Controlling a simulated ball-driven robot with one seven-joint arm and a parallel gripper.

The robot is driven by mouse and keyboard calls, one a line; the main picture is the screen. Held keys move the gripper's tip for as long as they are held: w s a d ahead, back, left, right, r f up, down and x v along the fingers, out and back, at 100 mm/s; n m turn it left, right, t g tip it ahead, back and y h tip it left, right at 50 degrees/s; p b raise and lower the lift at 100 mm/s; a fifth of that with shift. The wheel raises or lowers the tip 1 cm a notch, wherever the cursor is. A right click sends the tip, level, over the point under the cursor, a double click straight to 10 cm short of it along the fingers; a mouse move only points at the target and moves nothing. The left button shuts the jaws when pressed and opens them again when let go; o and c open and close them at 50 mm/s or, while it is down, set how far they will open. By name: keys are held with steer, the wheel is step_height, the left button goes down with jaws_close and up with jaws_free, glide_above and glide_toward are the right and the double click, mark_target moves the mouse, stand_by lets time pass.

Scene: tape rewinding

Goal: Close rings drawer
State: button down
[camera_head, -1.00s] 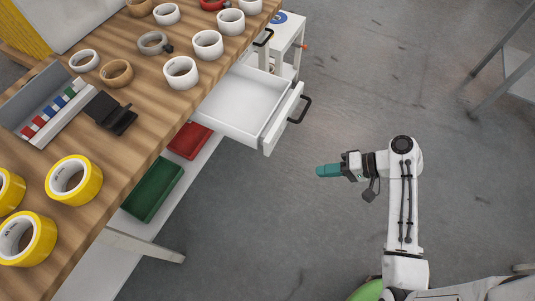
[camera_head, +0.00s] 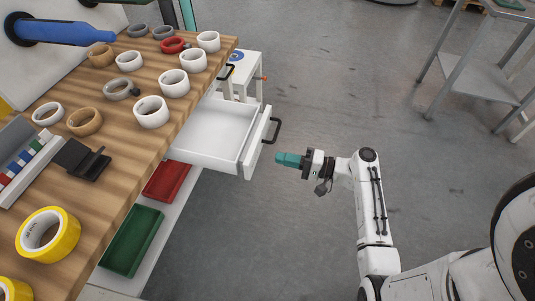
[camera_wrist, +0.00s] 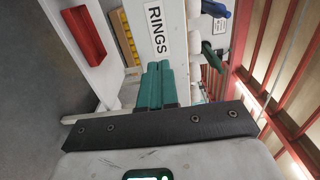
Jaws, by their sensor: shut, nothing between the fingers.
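The rings drawer (camera_head: 214,134) is white and empty and stands pulled out from under the wooden table, with a black handle (camera_head: 275,131) on its front. In the wrist view its white front carries a label reading RINGS (camera_wrist: 159,31). My gripper (camera_head: 278,158) has teal fingers and is shut and empty. In the head view it is to the right of the drawer front, just below the handle, with a small gap seeming to remain. In the wrist view the shut fingertips (camera_wrist: 160,68) point at the drawer front just below the label. Contact cannot be told.
A wooden table (camera_head: 125,185) holds several tape rolls and a tape dispenser (camera_head: 82,159). Red (camera_head: 166,181) and green (camera_head: 131,240) bins sit on the shelf under it. A white side unit (camera_head: 245,75) stands behind the drawer. A grey metal rack (camera_head: 476,72) is far right. The floor between is clear.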

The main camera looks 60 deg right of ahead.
mark_target(189, 143)
steer(key=shift+x, duration=2.65)
steer(key=b+x, duration=0.8)
steer(key=x, duration=1.7)
steer(key=shift+w+f, duration=0.2)
steer(key=shift+w, duration=0.1)
steer(key=shift+w+a, duration=0.15)
steer(key=shift+w, duration=0.1)
steer(key=shift+w+r, duration=0.1)
steer(key=shift+r, duration=0.15)
steer(key=shift+a, duration=0.1)
